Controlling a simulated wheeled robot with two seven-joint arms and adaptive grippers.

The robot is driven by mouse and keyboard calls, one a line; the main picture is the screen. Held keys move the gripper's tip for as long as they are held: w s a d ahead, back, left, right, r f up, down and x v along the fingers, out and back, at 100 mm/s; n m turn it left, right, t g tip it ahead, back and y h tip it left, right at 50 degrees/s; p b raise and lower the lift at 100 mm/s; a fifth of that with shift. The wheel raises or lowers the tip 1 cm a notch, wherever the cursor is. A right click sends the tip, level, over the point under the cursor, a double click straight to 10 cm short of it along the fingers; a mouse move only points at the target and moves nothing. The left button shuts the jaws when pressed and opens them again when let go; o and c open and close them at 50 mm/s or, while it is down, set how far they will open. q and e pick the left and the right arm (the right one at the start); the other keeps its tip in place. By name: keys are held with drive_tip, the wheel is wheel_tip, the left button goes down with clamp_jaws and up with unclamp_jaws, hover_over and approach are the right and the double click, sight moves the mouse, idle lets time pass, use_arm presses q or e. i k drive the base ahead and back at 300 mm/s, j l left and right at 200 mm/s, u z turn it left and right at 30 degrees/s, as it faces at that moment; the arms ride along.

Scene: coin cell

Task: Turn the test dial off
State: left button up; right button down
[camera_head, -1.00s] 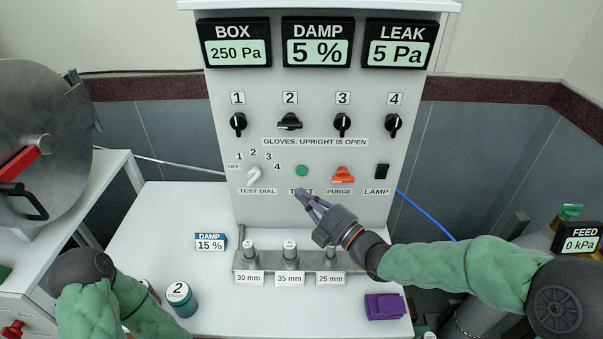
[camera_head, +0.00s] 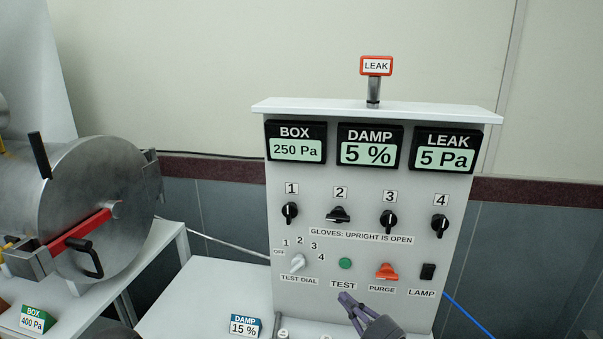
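The white test dial (camera_head: 298,262) sits on the lower left of the grey panel (camera_head: 455,255), with marks OFF, 1, 2, 3 and 4 around it. Its knob leans to the upper right, roughly toward 2 or 3; I cannot tell the exact mark. My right gripper (camera_head: 346,297) shows at the bottom, below the TEST label and to the right of and below the dial. Its purple fingertips appear together, with nothing seen between them, and apart from the dial. My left gripper is out of view.
A green TEST button (camera_head: 345,263), an orange purge knob (camera_head: 386,271) and a black lamp switch (camera_head: 428,271) are right of the dial. A LEAK sign (camera_head: 376,66) tops the panel. A steel chamber (camera_head: 100,200) stands left.

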sight(299, 263)
drive_tip(key=k, duration=0.9)
